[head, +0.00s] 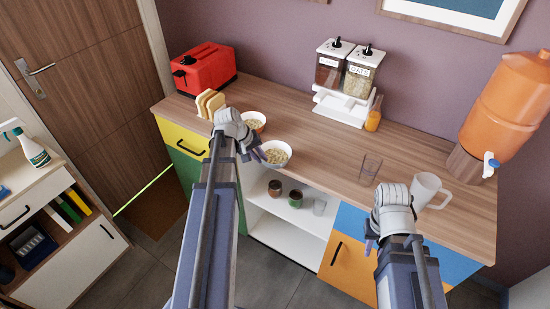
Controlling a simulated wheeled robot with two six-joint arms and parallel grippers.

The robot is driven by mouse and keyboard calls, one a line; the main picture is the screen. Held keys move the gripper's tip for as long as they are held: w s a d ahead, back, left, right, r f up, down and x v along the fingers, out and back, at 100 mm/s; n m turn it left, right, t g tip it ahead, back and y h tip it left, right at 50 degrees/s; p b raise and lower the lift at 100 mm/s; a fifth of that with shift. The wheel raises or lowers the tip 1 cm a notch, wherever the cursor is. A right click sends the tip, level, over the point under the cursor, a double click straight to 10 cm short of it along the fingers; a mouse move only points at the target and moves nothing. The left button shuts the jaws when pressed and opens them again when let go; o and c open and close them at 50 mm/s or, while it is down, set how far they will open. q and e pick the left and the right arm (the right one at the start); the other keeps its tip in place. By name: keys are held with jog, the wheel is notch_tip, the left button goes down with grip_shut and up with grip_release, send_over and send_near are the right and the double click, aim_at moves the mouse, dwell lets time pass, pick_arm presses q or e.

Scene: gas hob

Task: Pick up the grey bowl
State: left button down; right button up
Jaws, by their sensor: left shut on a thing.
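A pale grey bowl (276,163) with cereal in it is at the front edge of the wooden counter. My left gripper (258,155) is at its left side, with its fingers shut on the rim. I cannot tell whether the bowl touches the counter or is just above it. A second bowl (262,127) with similar food stands behind it, partly hidden by my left wrist. My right gripper (370,243) is low in front of the orange cabinet door, apart from the bowls. My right wrist hides most of it, so its opening does not show.
Bread slices (210,102) and a red toaster (203,68) stand on the left of the counter (320,150). A cereal dispenser (343,85) is behind. A clear glass (370,167), a white mug (425,190) and an orange drink dispenser (505,100) are right. The counter's middle is clear.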

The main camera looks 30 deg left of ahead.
pick_arm(q)
jog(key=shift+r, duration=0.1)
dwell(0.4)
notch_tip(320, 180, up, 10)
jog(key=p, duration=1)
